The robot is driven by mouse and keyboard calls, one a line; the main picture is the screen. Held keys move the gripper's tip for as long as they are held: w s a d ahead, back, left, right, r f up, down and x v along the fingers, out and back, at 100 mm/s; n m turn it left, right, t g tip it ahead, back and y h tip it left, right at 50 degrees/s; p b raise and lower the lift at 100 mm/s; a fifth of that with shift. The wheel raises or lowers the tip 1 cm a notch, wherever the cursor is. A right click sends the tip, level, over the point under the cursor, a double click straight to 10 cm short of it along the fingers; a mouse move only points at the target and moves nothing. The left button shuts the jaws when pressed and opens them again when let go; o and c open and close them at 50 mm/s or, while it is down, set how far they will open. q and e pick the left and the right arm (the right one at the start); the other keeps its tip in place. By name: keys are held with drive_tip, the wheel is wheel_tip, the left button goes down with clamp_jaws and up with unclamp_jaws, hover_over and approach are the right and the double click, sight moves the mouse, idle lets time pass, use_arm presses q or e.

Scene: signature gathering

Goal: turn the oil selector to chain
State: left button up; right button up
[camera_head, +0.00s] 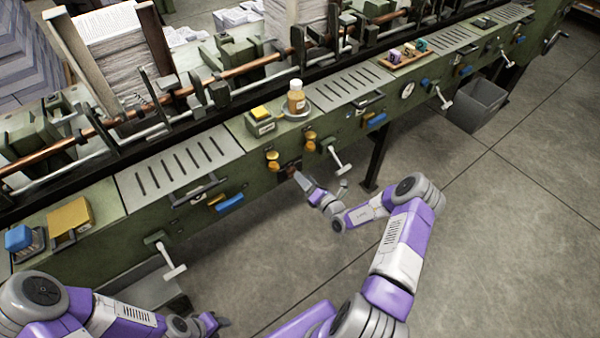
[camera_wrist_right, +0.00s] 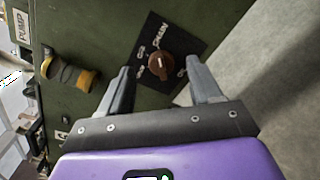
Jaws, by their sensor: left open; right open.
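The oil selector (camera_wrist_right: 161,66) is a round brown knob on a black plate on the green machine front. The plate bears the word CHAIN at its upper right in the right wrist view, with other labels too small to read. My right gripper (camera_wrist_right: 160,88) is open, its fingers on either side of the knob in that view; I cannot tell whether they touch it. In the head view my right gripper (camera_head: 297,177) points at the dark plate (camera_head: 290,168), mostly covering the knob. My left gripper (camera_head: 218,322) is open and empty, low at the left, away from the machine front.
A yellow-brown knob (camera_wrist_right: 70,72) sits beside the plate, near a PUMP label (camera_wrist_right: 22,27). Above on the machine stands an amber bottle (camera_head: 296,97) on a tray. White T-shaped handles (camera_head: 337,160) stick out from the front. The floor to the right is clear, apart from a grey bin (camera_head: 477,105).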

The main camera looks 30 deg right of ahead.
drive_tip(key=shift+s+d, duration=0.15)
drive_tip(key=shift+s, duration=1.6)
drive_tip(key=s+a+f+n+g+y, duration=0.1)
drive_tip(key=s+a+n+g+y, duration=0.3)
drive_tip(key=a, duration=0.4)
drive_tip(key=s+a+f+n+g+y, duration=0.1)
drive_tip(key=s+a+n+g+y, duration=0.25)
drive_tip(key=a+n, duration=0.45)
drive_tip(key=s+a+f+n+g+y, duration=0.25)
drive_tip(key=a+n+g+y, duration=0.2)
drive_tip(key=a, duration=0.45)
drive_tip(key=s+a+f+n+g+h, duration=0.1)
drive_tip(key=s+n+h, duration=0.3)
drive_tip(key=n, duration=0.9)
drive_tip(key=s+a+f+n+g+h, duration=0.1)
drive_tip(key=s+n+g+h, duration=0.3)
drive_tip(key=s+n, duration=0.5)
drive_tip(key=n+h, duration=0.1)
drive_tip(key=n, duration=0.3)
drive_tip(key=shift+f, duration=0.4)
